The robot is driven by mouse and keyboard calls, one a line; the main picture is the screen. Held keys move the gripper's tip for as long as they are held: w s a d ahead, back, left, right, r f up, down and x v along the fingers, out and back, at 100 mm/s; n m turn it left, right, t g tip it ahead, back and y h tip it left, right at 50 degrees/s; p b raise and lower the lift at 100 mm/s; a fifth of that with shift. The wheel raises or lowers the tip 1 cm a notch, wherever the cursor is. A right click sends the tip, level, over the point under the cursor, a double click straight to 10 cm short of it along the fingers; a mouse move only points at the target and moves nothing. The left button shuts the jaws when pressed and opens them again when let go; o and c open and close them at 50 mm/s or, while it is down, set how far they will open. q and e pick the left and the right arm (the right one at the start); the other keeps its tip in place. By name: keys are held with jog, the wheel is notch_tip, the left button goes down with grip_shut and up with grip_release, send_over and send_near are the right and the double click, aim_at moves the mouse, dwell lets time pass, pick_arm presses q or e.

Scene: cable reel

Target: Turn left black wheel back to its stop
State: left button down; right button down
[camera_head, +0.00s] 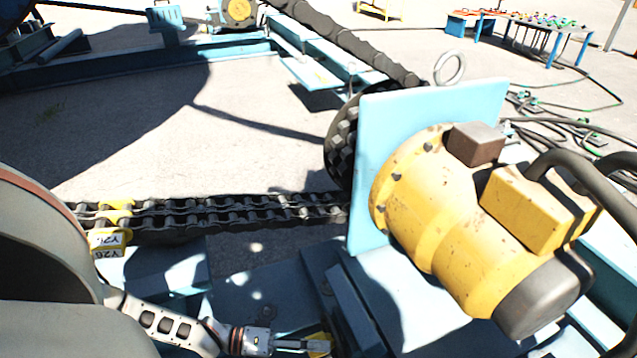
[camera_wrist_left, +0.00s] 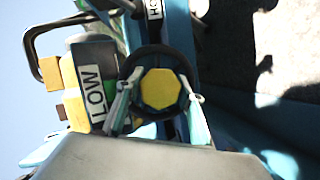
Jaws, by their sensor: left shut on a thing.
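The black wheel (camera_wrist_left: 158,57) shows in the left wrist view as a dark round rim around a yellow, many-sided hub (camera_wrist_left: 160,88). My left gripper (camera_wrist_left: 162,92) has one finger on each side of the hub, over the rim, and is shut on the wheel. In the head view my left gripper (camera_head: 308,346) is at the bottom edge, by a small yellow part that the frame cuts off. The wheel itself is hardly visible there. A "LOW" label (camera_wrist_left: 90,88) is left of the wheel in the wrist view. My right gripper is not in view.
A yellow motor (camera_head: 440,220) on a light blue plate (camera_head: 375,130) stands to the right of my left gripper. A heavy black chain (camera_head: 240,208) runs behind it to a sprocket (camera_head: 340,145). Cables (camera_head: 575,135) lie at the far right.

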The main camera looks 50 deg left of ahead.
pick_arm(q)
jog(key=c, duration=1.3)
grip_release()
jog(key=shift+r, duration=0.1)
jog(key=o, duration=0.8)
notch_tip(320, 180, up, 9)
jog(key=shift+s+r, duration=0.1)
jog(key=shift+c, duration=0.2)
jog(key=shift+s+d+r, duration=0.1)
jog(key=shift+r, duration=0.1)
jog(key=c, duration=0.6)
jog(key=shift+r, duration=0.15)
jog(key=shift+c, duration=0.9)
